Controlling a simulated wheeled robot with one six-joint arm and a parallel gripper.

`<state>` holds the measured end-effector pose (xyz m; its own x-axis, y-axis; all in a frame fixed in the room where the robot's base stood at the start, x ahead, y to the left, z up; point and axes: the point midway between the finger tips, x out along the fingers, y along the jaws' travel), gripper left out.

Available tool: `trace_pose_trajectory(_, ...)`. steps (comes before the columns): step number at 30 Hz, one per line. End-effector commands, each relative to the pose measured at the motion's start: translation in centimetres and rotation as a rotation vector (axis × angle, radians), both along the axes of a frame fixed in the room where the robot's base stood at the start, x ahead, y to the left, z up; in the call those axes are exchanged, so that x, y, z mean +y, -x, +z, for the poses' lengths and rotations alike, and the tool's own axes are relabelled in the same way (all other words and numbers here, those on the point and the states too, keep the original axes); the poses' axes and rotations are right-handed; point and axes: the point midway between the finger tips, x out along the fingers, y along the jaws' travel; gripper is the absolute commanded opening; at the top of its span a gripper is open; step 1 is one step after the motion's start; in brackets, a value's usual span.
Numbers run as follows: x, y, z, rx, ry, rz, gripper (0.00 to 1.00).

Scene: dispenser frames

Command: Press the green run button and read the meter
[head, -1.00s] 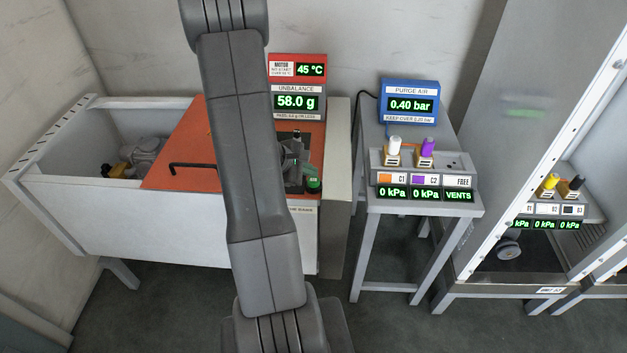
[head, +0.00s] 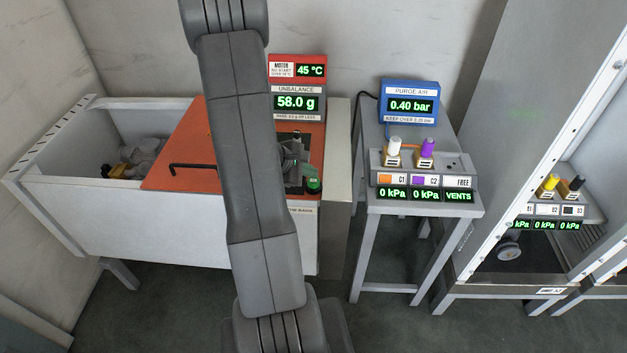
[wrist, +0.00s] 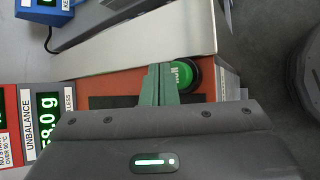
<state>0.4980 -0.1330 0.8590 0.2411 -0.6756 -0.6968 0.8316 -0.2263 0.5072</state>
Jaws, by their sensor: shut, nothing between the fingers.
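The green run button (head: 313,184) sits in a black collar at the right front of the orange panel. It also shows in the wrist view (wrist: 181,75), just to the right of the fingertips. My gripper (wrist: 158,72) has its green fingers together, empty, with the tips beside the button's left edge; whether they touch it I cannot tell. In the head view my arm hides part of the panel. The unbalance meter (head: 296,102) reads 58.0 g and stands behind the panel; it shows sideways in the wrist view (wrist: 45,120).
A motor display (head: 311,70) above the meter reads 45 °C. A blue purge air meter (head: 410,105) reads 0.40 bar on a grey stand at right. The orange cover (head: 180,150) has a black handle. An open white bin (head: 60,115) lies at left.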

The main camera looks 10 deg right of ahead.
Motion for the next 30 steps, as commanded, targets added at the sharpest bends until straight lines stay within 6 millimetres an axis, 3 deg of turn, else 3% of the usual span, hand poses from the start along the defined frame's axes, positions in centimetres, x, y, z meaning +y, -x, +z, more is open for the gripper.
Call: trace_pose_trajectory(30,-0.01,-0.01,-0.92,-0.001,0.000,-0.001,0.00)
